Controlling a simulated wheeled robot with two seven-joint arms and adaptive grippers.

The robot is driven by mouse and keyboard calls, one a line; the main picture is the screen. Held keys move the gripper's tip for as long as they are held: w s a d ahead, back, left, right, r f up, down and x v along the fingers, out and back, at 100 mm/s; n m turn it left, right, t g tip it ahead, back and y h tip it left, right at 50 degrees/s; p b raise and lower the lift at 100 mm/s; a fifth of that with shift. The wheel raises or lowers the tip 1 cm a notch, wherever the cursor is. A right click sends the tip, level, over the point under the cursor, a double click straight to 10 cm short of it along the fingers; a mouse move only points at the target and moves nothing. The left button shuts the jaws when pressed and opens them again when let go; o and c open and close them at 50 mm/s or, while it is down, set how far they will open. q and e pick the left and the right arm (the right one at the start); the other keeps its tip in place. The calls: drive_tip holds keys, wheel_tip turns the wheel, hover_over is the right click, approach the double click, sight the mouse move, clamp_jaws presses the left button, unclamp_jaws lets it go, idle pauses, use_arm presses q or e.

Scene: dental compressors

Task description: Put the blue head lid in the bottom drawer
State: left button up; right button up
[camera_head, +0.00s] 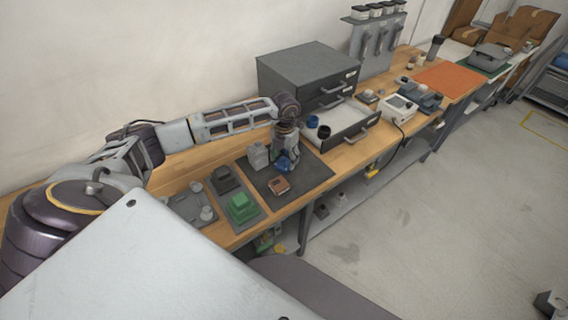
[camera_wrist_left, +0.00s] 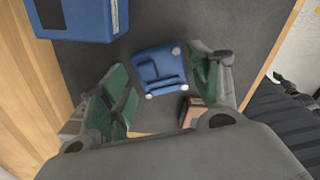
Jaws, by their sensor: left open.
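The blue head lid (camera_wrist_left: 160,70) lies on the dark mat, between the spread fingers of my left gripper (camera_wrist_left: 163,88) in the wrist view. It has white round corners. In the head view, blue (camera_head: 284,164) shows under my left gripper (camera_head: 286,162), partly hidden by it. The gripper is open, pointing down, with green inner pads apart from the lid. The bottom drawer (camera_head: 362,133) of the grey cabinet is pulled out to the right of the gripper. My right gripper is not seen.
A brown block (camera_head: 279,186) lies on the mat close to the gripper; in the wrist view it is beside one finger. A larger blue box (camera_wrist_left: 82,18) stands nearby. A grey part (camera_head: 258,156) and green block (camera_head: 240,205) stand left. The cabinet (camera_head: 308,72) rises behind.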

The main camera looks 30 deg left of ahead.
sight(285, 162)
use_arm(q)
drive_tip(key=shift+f, duration=0.8)
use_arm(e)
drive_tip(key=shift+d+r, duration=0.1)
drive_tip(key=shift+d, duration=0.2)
use_arm(q)
drive_tip(key=c, duration=0.9)
drive_tip(key=shift+c, duration=0.2)
drive_tip(key=shift+r, duration=0.15)
wheel_tip(285, 162, up, 8)
drive_tip(key=shift+r+b, duration=0.1)
drive_tip(key=shift+b, duration=0.5)
drive_tip(key=shift+r, duration=0.8)
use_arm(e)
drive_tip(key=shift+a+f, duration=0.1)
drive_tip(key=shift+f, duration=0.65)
